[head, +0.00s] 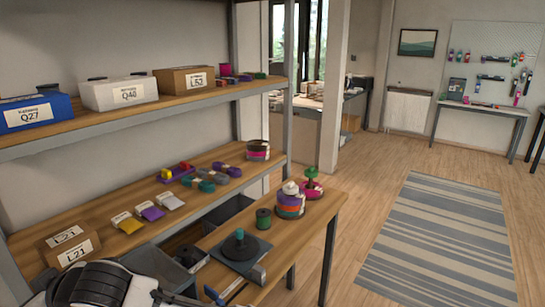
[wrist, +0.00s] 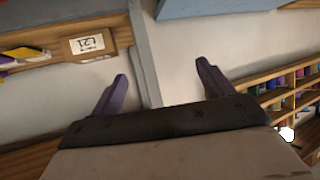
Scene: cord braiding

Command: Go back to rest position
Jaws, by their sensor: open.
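My gripper (wrist: 162,75) shows in the wrist view with its two purple fingers spread wide apart and nothing between them. Behind it are a pale wall and a grey shelf post (wrist: 144,60). In the head view part of my arm shows at the lower left, in front of the lower shelf, and the fingertips cannot be made out there. The wooden workbench (head: 318,212) stands right of my arm. It bears a dark round braiding stand (head: 240,246), a green spool (head: 263,218) and striped cord rolls (head: 290,202).
The shelf unit (head: 165,115) on the left holds boxes, labelled packets and cord bundles. A box labelled L21 (head: 72,250) sits close to my arm. Dark bins stand under the lower shelf. The floor around the striped rug (head: 440,240) is clear.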

